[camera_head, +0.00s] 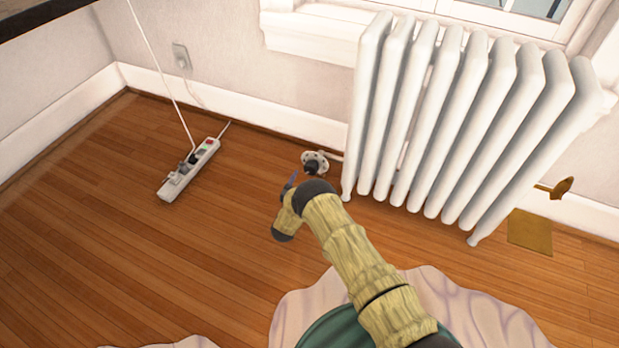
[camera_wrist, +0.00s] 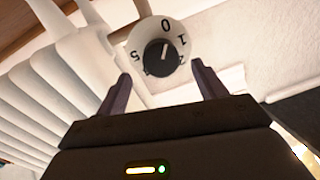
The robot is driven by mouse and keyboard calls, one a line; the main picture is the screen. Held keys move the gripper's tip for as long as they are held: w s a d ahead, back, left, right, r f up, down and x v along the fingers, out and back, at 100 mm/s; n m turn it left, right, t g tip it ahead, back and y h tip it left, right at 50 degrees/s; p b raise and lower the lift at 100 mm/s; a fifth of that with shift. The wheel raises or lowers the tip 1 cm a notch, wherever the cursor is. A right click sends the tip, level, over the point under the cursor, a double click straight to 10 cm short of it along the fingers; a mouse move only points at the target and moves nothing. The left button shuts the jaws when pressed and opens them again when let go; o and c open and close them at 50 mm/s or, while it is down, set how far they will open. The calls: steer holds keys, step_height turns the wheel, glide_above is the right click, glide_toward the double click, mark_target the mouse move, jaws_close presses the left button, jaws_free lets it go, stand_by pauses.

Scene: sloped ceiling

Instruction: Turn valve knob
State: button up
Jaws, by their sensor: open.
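The valve knob (camera_wrist: 160,57) is a black dial on a white round face with black numbers, seen in the wrist view. A white pointer mark on it points up, close to the 0. The dial lies between and beyond the fingertips. I cannot tell whether either finger touches it.
A white power strip (camera_head: 189,168) with a plugged-in cord lies on the wooden floor (camera_head: 110,215) at the left. A wall outlet (camera_head: 181,56) is behind it. A brass fitting (camera_head: 556,188) sticks out right of the radiator. A pale rug (camera_head: 295,307) lies below my arm.

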mark_target(310, 172)
steer(key=shift+b+x, duration=0.85)
steer(key=shift+x, duration=1.2)
steer(key=c, duration=1)
steer(key=shift+m, duration=0.4)
steer(key=m+p, duration=0.1)
steer(key=m, duration=0.3)
steer(key=shift+f, duration=0.1)
steer(key=m, duration=0.5)
steer(key=shift+a+f+t+h, duration=0.1)
steer(key=shift+t+h, duration=0.2)
steer(key=shift+h, duration=0.1)
steer(key=shift+m, duration=0.3)
